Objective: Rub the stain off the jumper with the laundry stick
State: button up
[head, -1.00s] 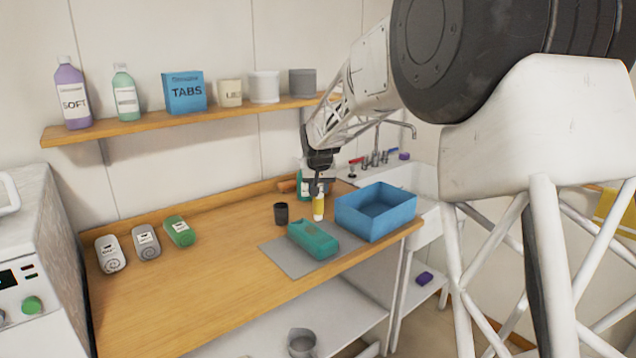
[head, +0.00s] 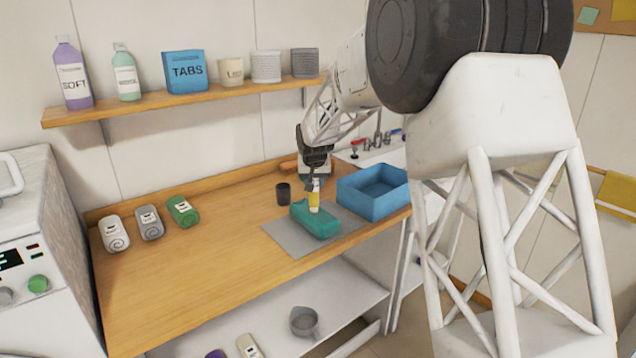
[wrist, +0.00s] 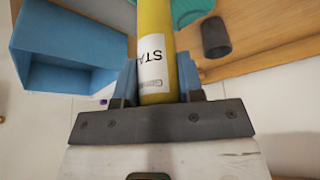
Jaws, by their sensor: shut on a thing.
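My gripper (head: 314,182) is shut on the yellow laundry stick (head: 314,198), which has a white label reading "STA" in the wrist view (wrist: 156,60). The stick stands about upright with its pale tip down. The tip is at the top of the folded teal jumper (head: 316,222); I cannot tell whether it touches. The jumper lies on a grey mat (head: 283,240) on the wooden counter. In the wrist view a part of the jumper (wrist: 192,10) shows at the top edge. The stain cannot be made out in the head view.
A blue open bin (head: 362,211) stands right of the jumper, and a dark cup (head: 283,194) stands behind it to the left. Several rolled cloths (head: 150,223) lie at the counter's left. A shelf (head: 200,98) with bottles and boxes runs above. The counter's left middle is clear.

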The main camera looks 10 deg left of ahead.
jog(key=shift+w+a, duration=1.4)
jog(key=shift+w, duration=0.1)
jog(key=shift+s+d, duration=2.6)
jog(key=shift+s, duration=0.2)
notch_tip(320, 180, up, 8)
jog(key=shift+f, duration=0.1)
